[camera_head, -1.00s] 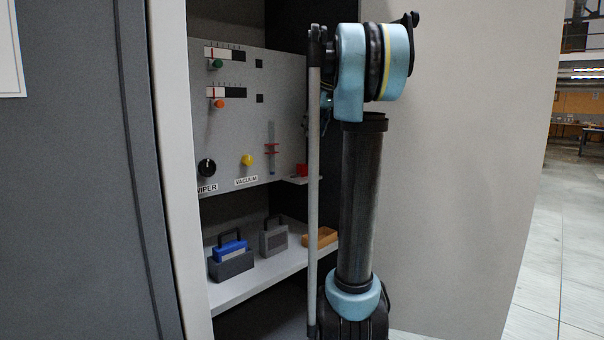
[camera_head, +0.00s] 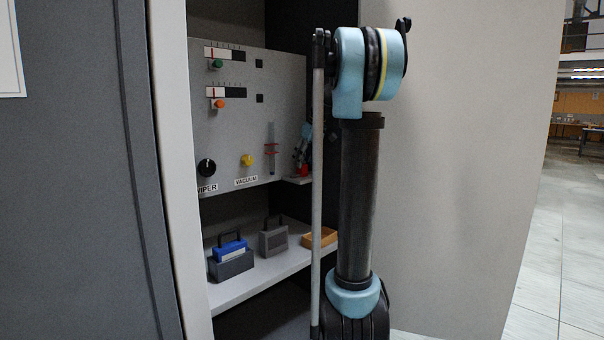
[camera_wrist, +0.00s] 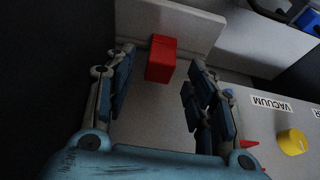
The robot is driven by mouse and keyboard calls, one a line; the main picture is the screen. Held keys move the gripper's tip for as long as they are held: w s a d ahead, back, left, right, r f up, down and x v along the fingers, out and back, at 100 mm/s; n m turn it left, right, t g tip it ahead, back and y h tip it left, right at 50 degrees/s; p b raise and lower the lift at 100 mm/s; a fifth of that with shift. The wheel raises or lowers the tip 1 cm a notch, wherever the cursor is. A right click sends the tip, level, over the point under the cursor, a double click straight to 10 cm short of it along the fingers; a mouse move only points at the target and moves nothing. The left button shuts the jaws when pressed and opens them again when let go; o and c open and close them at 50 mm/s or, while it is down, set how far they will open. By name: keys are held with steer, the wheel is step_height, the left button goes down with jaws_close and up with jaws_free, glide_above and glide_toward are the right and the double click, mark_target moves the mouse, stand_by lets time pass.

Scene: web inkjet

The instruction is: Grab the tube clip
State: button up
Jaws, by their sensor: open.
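A small red block (camera_wrist: 161,58), which looks like the tube clip, rests against a pale ledge in the wrist view. It lies between and just beyond my fingertips, nearer the left finger in the picture. In the head view the red block (camera_head: 303,171) sits on a small shelf at the panel's right end. My gripper (camera_wrist: 158,75) is open, with its two fingers apart and nothing held between them. In the head view my gripper (camera_head: 302,149) shows partly above the red block; my arm hides the rest.
A clear tube with red holders (camera_head: 271,148) stands on the panel left of the small shelf. A yellow knob (camera_head: 247,160) and black knob (camera_head: 207,167) are further left. Below, a shelf (camera_head: 235,289) bears a blue-and-grey caddy, a grey case and a wooden tray.

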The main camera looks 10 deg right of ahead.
mark_target(302, 170)
steer(key=shift+x, duration=1.85)
steer(key=shift+d, duration=0.1)
steer(key=shift+c, duration=0.6)
steer(key=c, duration=0.8)
steer(key=shift+c, duration=0.2)
